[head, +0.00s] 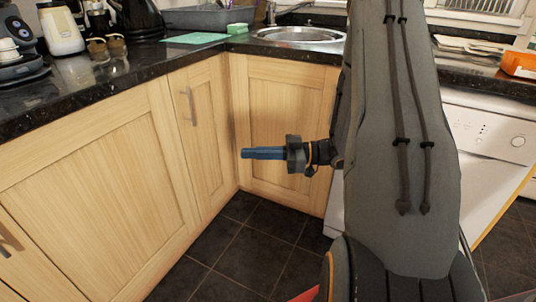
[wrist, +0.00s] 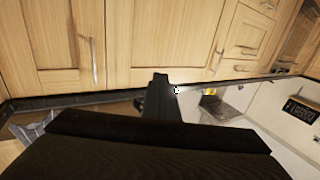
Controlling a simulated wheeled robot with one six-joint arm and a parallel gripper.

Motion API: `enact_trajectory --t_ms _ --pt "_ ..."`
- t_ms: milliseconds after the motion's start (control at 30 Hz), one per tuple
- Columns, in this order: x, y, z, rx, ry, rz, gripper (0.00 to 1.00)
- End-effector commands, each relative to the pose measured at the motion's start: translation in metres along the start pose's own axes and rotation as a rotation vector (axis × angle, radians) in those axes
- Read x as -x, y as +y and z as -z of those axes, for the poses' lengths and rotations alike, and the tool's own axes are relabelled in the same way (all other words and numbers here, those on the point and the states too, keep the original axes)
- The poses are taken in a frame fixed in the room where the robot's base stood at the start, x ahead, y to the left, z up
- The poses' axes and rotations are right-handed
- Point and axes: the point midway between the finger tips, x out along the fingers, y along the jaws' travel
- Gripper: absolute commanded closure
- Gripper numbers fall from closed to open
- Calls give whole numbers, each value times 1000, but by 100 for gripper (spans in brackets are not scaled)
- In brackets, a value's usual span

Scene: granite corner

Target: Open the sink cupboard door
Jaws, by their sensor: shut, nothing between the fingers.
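The sink cupboard door (head: 285,115) is a pale wood panel under the sink, in the corner of the head view. It looks shut. I see no handle on its visible part; its right side is hidden behind my arm. My gripper (head: 244,154), with blue fingers, is shut and empty, pointing left in front of this door. I cannot tell whether it touches the wood. The wrist view shows pale wood doors, one with an upright metal handle (wrist: 94,60); I cannot tell which door that is.
The round sink (head: 300,34) is set in the black worktop (head: 100,92). A narrow door with a metal handle (head: 189,106) stands left of the corner, and a wide door (head: 95,185) farther left. A white appliance (head: 485,135) is at right. The dark tiled floor (head: 245,250) is clear.

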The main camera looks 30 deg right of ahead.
Motion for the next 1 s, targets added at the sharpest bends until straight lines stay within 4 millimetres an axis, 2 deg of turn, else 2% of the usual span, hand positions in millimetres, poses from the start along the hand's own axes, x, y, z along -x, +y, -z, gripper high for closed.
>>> enact_trajectory --t_ms 33,200,400,1000 --pt "-12 -1 -1 0 0 4 100" --pt "-40 0 -1 1 -1 2 100" --pt "-57 0 -1 1 -1 1 100" --pt "-61 0 0 0 -1 -1 100"
